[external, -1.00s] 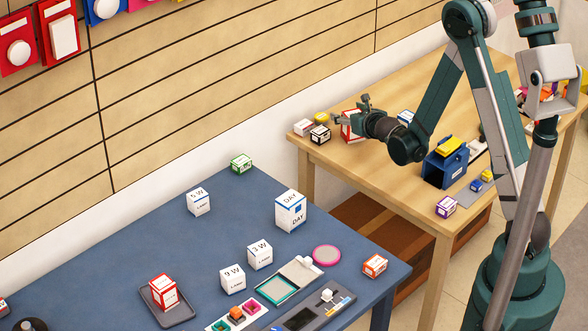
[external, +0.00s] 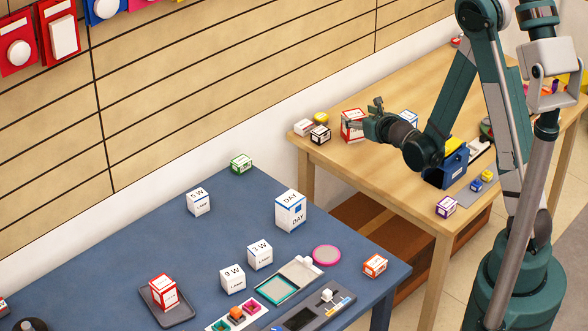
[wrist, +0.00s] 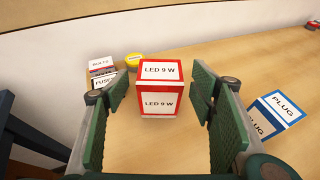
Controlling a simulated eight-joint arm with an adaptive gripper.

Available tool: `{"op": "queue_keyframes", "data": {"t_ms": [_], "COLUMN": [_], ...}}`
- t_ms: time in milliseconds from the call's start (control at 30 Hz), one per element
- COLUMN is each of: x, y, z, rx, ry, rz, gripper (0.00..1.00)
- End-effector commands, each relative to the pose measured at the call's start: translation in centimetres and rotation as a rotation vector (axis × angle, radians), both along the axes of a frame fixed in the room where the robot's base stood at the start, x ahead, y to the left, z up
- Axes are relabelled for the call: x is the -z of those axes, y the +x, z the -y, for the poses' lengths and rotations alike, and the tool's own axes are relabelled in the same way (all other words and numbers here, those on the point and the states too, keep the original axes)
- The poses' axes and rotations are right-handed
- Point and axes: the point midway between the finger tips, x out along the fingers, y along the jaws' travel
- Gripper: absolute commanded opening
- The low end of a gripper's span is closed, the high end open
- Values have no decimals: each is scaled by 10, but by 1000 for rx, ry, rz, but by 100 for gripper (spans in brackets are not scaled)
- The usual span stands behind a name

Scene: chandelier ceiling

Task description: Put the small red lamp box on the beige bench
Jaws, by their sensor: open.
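A red and white box labelled "LED 9 W" (external: 353,125) stands upright on the beige wooden bench (external: 400,195). In the wrist view this red box (wrist: 160,88) is straight ahead, framed by the fingers. My gripper (external: 367,115) is open beside it, with the fingers (wrist: 160,95) spread wider than the box. I see no clear contact. Another red and white box (external: 163,292) stands on a dark tray (external: 183,319) on the blue table, far from my gripper; its label is too small to read.
White and black boxes (external: 320,135) and a yellow round item (external: 321,118) stand left of the LED box. A blue plug box (wrist: 270,115) is to its right. A blue bin (external: 446,167) stands near my arm. White lamp boxes (external: 290,211) occupy the blue table (external: 110,265).

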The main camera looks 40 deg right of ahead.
Motion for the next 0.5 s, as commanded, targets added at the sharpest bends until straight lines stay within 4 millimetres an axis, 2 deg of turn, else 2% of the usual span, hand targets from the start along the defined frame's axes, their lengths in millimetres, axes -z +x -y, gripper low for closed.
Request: {"op": "queue_keyframes", "data": {"t_ms": [200,500], "x": [-9,-11], "y": [-19,-25], "z": [-8,-10], "rx": [0,1], "ry": [0,0], "rz": [0,0], "gripper": [56,56]}}
